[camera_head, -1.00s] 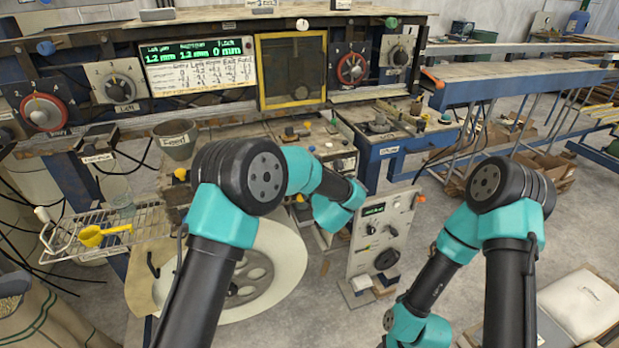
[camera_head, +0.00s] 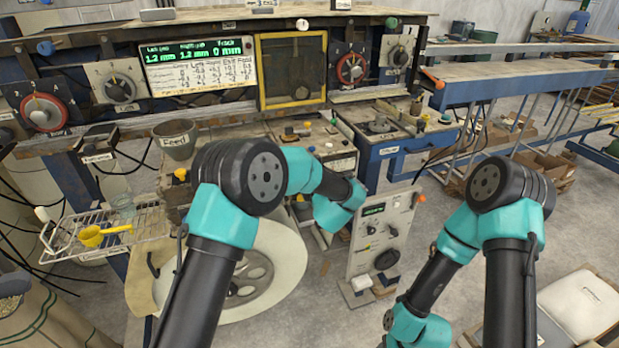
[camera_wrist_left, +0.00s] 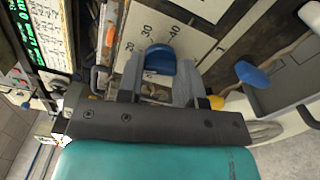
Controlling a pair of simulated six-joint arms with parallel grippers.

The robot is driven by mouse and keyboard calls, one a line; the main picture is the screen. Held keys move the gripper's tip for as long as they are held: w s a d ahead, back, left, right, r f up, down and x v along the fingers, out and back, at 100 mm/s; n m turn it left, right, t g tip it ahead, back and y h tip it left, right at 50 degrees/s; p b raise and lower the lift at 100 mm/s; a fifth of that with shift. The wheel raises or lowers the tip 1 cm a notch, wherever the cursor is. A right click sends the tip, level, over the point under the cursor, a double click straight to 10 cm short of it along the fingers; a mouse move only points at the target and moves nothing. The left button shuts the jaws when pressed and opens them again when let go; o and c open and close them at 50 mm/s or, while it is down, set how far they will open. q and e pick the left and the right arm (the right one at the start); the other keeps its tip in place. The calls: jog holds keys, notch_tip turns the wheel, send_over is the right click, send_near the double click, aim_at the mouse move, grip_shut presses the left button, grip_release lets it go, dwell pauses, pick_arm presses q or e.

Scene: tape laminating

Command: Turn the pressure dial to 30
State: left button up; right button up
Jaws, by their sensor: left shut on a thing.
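In the left wrist view, a pale plate (camera_wrist_left: 152,22) carries the numbers 20, 30 and 40 and scale marks. A blue knob (camera_wrist_left: 160,60) stands in front of this scale. My left gripper (camera_wrist_left: 158,75) has its two grey fingers on either side of the knob and is shut on it. The knob sits near the 30 side of the visible scale, but its exact reading cannot be told. In the head view my left gripper is hidden behind my own arm. My right gripper is out of view.
A display with green figures (camera_head: 194,52) is on the back panel, left of a yellow-framed window (camera_head: 291,70). A large pale reel (camera_head: 285,280) is below. A wire rack (camera_head: 105,240) holds a yellow scoop (camera_head: 92,236). A blue lever (camera_wrist_left: 250,74) is right of the knob.

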pick_arm(q)
jog(key=m, duration=1.1)
jog(key=shift+m, duration=0.4)
jog(key=o, duration=0.9)
jog(key=shift+s, duration=0.15)
jog(key=v, duration=1.7)
jog(key=shift+s, duration=0.1)
